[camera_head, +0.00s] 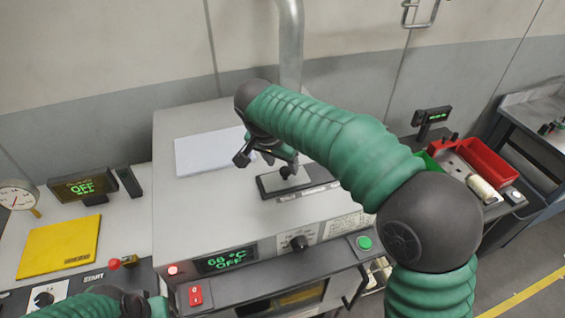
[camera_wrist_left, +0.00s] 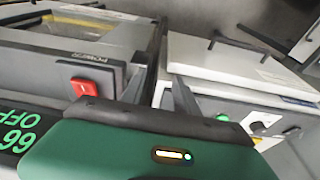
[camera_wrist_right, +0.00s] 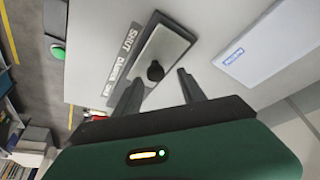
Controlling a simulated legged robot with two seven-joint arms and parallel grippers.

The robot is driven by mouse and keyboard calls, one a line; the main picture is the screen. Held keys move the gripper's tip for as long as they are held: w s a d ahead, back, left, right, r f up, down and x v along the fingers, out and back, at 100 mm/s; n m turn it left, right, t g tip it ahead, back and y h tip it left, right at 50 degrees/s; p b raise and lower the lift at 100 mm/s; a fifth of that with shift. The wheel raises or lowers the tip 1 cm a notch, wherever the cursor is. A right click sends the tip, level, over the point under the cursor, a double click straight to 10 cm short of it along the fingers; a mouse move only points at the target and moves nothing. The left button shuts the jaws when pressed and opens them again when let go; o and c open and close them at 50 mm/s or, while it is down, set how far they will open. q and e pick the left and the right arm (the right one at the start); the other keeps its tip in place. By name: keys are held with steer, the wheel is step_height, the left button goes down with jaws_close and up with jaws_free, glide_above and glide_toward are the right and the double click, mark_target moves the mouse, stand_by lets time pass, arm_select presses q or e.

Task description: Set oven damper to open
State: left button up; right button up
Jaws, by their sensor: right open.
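The oven damper is a flat plate (camera_head: 270,184) on top of the grey oven (camera_head: 180,235). Its black knob (camera_head: 289,172) stands up from it. In the right wrist view the knob (camera_wrist_right: 155,71) sits about mid-plate, beside a label strip (camera_wrist_right: 122,58) reading SHUT, DAMPER and a partly hidden word. My right gripper (camera_wrist_right: 159,78) is open above the plate, its fingertips on either side of the knob in the picture; I cannot tell whether they touch it. My left gripper (camera_wrist_left: 160,88) is low near the oven front, fingers apart and empty.
A white sheet (camera_head: 208,152) lies on the oven top, left of the damper. A metal pipe (camera_head: 291,45) rises behind. The oven front has a display (camera_head: 226,259), a red switch (camera_head: 195,295), a black dial (camera_head: 299,243) and a green button (camera_head: 364,242). A red bin (camera_head: 487,162) stands right.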

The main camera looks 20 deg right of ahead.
steer(key=shift+w+d+f, duration=0.1)
steer(key=shift+d+f, duration=0.2)
steer(key=shift+f, duration=0.2)
steer(key=shift+s+d+f, duration=0.2)
steer(key=shift+s+f, duration=0.05)
steer(key=shift+s, duration=0.05)
steer(key=shift+s+a, duration=0.1)
steer(key=shift+a, duration=0.15)
steer(key=shift+w+a, duration=0.2)
steer(key=shift+w, duration=0.05)
steer(key=c, duration=0.9)
steer(key=shift+d, duration=0.35)
jaws_close()
steer(key=shift+a+r, duration=0.1)
steer(key=shift+a, duration=0.1)
steer(key=shift+d+r, duration=0.1)
